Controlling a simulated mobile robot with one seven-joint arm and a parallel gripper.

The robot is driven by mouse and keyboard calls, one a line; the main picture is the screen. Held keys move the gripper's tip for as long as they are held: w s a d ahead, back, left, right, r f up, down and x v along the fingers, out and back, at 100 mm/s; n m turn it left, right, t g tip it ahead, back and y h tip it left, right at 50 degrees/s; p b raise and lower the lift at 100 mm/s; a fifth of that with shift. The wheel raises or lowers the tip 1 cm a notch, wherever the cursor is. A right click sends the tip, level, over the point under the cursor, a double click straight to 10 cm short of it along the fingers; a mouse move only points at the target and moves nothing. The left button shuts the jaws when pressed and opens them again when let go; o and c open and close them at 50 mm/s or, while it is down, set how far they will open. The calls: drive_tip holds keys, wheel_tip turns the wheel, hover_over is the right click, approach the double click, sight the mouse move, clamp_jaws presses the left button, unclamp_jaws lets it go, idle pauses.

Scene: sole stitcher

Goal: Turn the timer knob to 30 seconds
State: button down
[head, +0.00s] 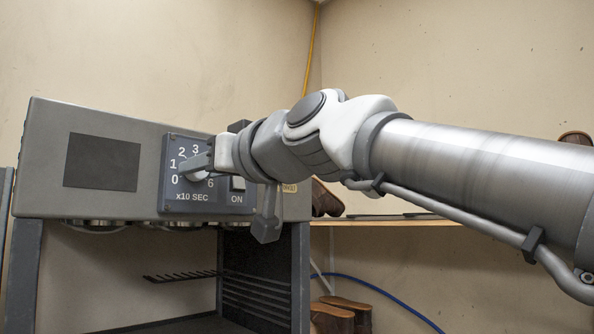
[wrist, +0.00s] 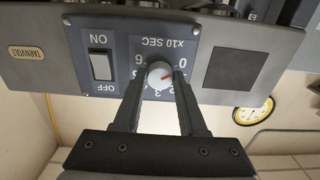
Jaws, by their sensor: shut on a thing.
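The timer knob (wrist: 160,75) is a round pale grey dial with a red pointer mark, set in a dark blue-grey panel (wrist: 120,50). The wrist view shows it upside down. The red mark points to the right in that view, roughly toward the low numbers by the 0; the exact number is partly hidden by a finger. My gripper (wrist: 160,78) is shut on the knob, with one dark finger on each side. In the head view the gripper (head: 197,163) reaches the knob (head: 198,174) from the right and covers the higher numbers.
An ON/OFF rocker switch (wrist: 102,66) sits beside the knob. The machine body (head: 60,205) is grey with a dark blank plate (head: 102,162). A wooden shelf (head: 400,222) is at the right with brown shoes. A round gauge (wrist: 252,112) shows in the wrist view.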

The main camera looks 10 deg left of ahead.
drive_tip(key=shift+m, duration=0.3)
drive_tip(key=m+p, duration=0.4)
drive_tip(key=m, duration=1.9)
drive_tip(key=shift+r, duration=0.15)
idle(0.4)
drive_tip(key=shift+c, duration=2.4)
unclamp_jaws()
